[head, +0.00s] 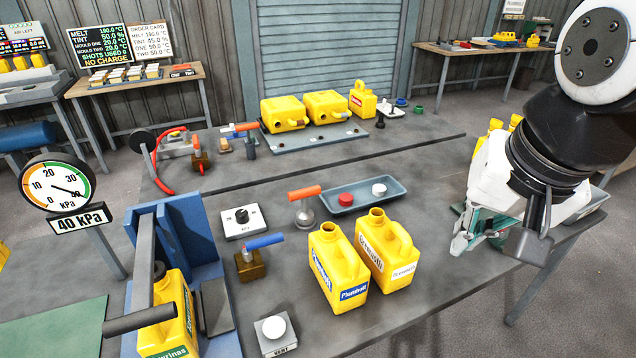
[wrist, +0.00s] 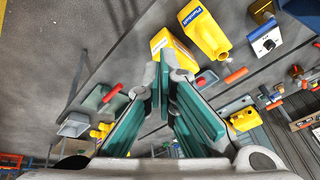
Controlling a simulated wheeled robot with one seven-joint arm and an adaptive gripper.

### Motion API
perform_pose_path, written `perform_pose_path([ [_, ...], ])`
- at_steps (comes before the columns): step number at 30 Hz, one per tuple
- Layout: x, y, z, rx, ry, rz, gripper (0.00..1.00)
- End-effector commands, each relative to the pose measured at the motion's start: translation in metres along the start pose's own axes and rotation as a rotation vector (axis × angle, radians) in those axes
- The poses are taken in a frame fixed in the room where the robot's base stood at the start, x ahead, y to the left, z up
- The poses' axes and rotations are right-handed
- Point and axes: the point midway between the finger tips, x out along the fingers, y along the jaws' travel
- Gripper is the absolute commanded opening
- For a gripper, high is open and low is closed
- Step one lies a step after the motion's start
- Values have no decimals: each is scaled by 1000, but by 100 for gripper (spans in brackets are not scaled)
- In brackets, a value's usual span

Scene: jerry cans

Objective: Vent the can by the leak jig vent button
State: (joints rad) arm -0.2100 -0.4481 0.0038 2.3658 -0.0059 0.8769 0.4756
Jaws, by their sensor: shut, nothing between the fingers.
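The vent button (head: 273,327) is a white round knob on a small grey box marked VENT, at the table's front edge in the head view. Left of it, the blue leak jig (head: 182,222) holds a yellow can (head: 178,301) with a green label, partly hidden by the clamp's grey bar and dark handle. The gauge (head: 56,186) above reads 40 kPa. My gripper (head: 462,243), with teal finger pads, is shut and empty above the table's right end, far from the button. Its fingers also show in the wrist view (wrist: 169,80), where I cannot make out the button.
Two yellow cans (head: 338,268) (head: 386,250) stand upright between the button and my gripper. More cans (head: 325,107) lie on a rack at the back.

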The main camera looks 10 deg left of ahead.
Motion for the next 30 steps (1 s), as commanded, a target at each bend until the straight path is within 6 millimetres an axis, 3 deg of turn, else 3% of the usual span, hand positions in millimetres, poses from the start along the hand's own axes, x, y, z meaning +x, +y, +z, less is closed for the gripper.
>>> perform_pose_path([
  [1,16,-20,-5,41,-38,2,0],
  [8,78,-107,-7,292,-153,46,0],
  [12,124,-161,12,440,-205,104,0],
  [18,183,-222,54,622,-239,196,0],
  [24,216,-251,86,727,-240,252,0],
  [30,223,-256,93,756,-238,264,0],
])
